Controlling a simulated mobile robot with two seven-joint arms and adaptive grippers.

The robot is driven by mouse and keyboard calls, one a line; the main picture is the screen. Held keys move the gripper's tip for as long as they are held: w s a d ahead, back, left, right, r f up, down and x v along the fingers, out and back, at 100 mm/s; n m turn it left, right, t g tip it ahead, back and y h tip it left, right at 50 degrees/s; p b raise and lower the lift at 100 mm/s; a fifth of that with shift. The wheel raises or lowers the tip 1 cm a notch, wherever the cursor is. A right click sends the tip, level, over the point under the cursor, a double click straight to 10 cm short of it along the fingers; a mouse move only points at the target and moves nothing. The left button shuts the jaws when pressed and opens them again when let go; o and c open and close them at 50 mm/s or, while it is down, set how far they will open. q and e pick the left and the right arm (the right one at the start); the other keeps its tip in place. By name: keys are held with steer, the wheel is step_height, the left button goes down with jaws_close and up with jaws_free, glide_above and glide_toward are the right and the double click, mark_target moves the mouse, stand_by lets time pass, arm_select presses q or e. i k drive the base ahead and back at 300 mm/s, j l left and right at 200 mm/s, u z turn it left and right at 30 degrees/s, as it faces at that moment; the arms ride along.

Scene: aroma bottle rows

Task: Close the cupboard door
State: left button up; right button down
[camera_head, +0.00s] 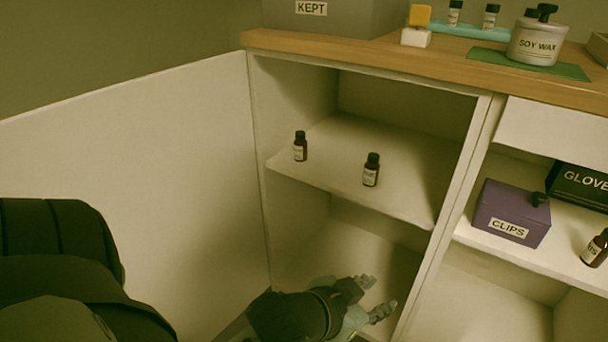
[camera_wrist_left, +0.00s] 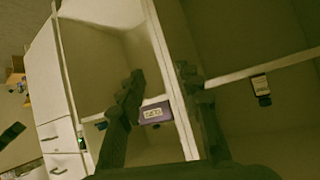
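The white cupboard door (camera_head: 150,165) stands wide open at the left in the head view, joined to the cupboard's left side. The cupboard (camera_head: 375,75) is open-fronted behind it, with a white inner shelf (camera_head: 335,150). My left gripper (camera_head: 378,295) is low in front of the cupboard's lower compartment, right of the door and apart from it. Its two fingers are spread with nothing between them; they also show spread in the left wrist view (camera_wrist_left: 160,75). The door's outer edge is out of the head view. My right gripper is not in view.
Two small brown bottles (camera_head: 300,146) (camera_head: 371,170) stand on the inner shelf. A purple CLIPS box (camera_head: 512,213) sits in the open bay to the right. The wooden top (camera_head: 440,62) holds a grey KEPT box (camera_head: 330,20) and a SOY WAX pot (camera_head: 537,42).

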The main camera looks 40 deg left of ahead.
mark_target(167, 158)
steer(key=i+u, duration=0.1)
steer(key=u, duration=0.3)
steer(key=i+l+u, duration=0.1)
steer(key=u, duration=0.3)
steer(key=i+l+u, duration=0.1)
steer(key=u, duration=0.3)
steer(key=l, duration=0.1)
